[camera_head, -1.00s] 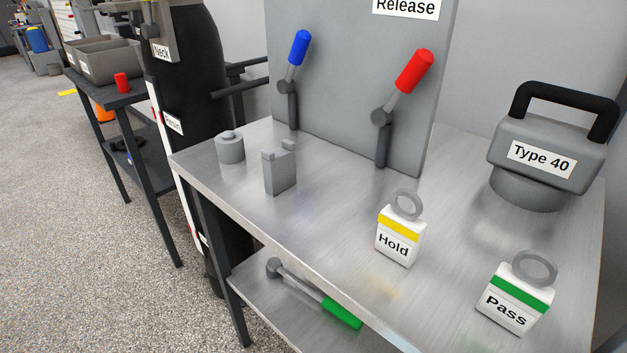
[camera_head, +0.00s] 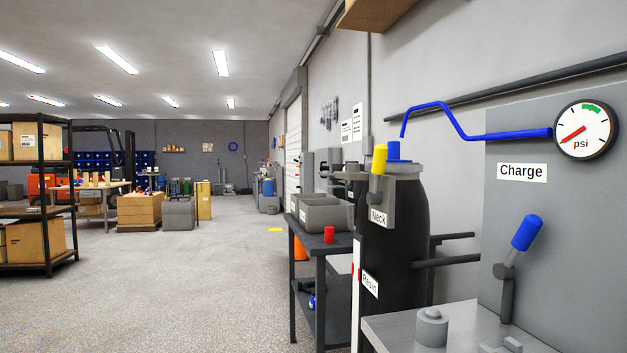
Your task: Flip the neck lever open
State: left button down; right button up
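The neck lever (camera_head: 379,160) has a yellow grip and stands roughly upright at the top of a grey bracket. The bracket carries a white Neck label (camera_head: 378,217) and sits at the top of a tall black cylinder (camera_head: 408,240), right of the picture's middle. A blue hose (camera_head: 440,106) rises from a blue fitting on the cylinder's top and runs right to the psi gauge (camera_head: 585,131). Neither of my grippers shows in this view.
A grey panel with a Charge label (camera_head: 521,172) and a blue-handled lever (camera_head: 526,233) stands at the right above a metal bench (camera_head: 390,330). A dark table (camera_head: 318,245) with grey bins (camera_head: 325,215) and a red cylinder (camera_head: 329,235) is beside the black cylinder. Open floor (camera_head: 190,290) lies to the left.

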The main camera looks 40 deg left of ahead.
aim_at(374, 197)
jog(key=u, duration=0.95)
jog(key=i+j+z, duration=0.15)
jog(key=z, duration=0.25)
jog(key=i+j+z, duration=0.1)
jog(key=j+z, duration=0.25)
jog(key=i+j+z, duration=0.1)
jog(key=z, duration=0.3)
jog(key=i+j+z, duration=0.15)
jog(key=j+z, duration=0.15)
jog(key=j, duration=1.05)
jog(key=j+z, duration=0.25)
jog(key=j, duration=2.95)
